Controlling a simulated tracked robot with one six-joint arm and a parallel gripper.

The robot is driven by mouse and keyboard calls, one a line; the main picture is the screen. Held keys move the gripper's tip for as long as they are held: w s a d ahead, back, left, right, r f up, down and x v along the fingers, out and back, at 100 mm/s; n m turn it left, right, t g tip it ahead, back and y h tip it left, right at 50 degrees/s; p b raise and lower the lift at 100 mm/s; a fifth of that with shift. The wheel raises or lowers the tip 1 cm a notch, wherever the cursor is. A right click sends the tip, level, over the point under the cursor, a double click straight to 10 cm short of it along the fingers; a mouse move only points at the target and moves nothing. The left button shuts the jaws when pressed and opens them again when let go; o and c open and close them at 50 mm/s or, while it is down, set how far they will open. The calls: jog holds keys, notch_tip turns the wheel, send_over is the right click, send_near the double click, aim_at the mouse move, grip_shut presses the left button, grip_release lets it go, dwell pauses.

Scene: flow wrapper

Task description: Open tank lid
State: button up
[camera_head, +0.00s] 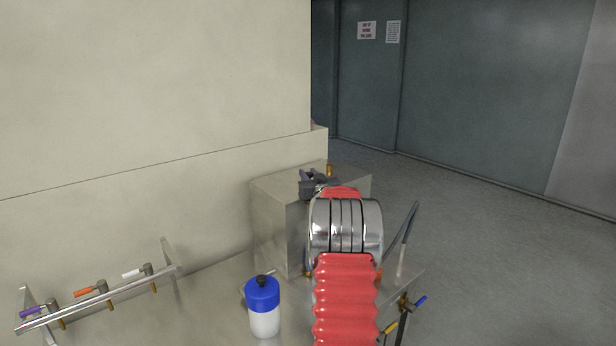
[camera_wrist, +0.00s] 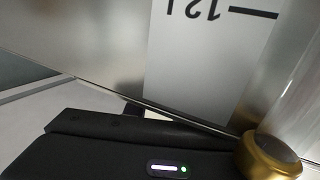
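A box-shaped metal tank (camera_head: 275,222) stands in the middle of the head view, against the cream wall. Its flat top (camera_head: 278,182) shows only in part behind my arm, and I cannot make out a separate lid or handle. My dark gripper (camera_head: 314,184) is at the tank's top, seen small and partly covered by my red-sleeved arm; I cannot tell whether it touches. In the wrist view, a metal face with a pale scale label (camera_wrist: 200,60) reading an upside-down "12" is close. My dark gripper body fills the bottom. Its fingertips are not clear.
A brass fitting (camera_wrist: 268,157) with a clear tube (camera_wrist: 297,100) is close in the wrist view. A blue-capped white bottle (camera_head: 264,322) stands in front of the tank. A rail with coloured valve handles (camera_head: 100,302) is at left. The floor at right is clear.

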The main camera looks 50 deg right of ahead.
grip_shut()
jog(key=shift+a, duration=0.1)
jog(key=shift+r, duration=0.15)
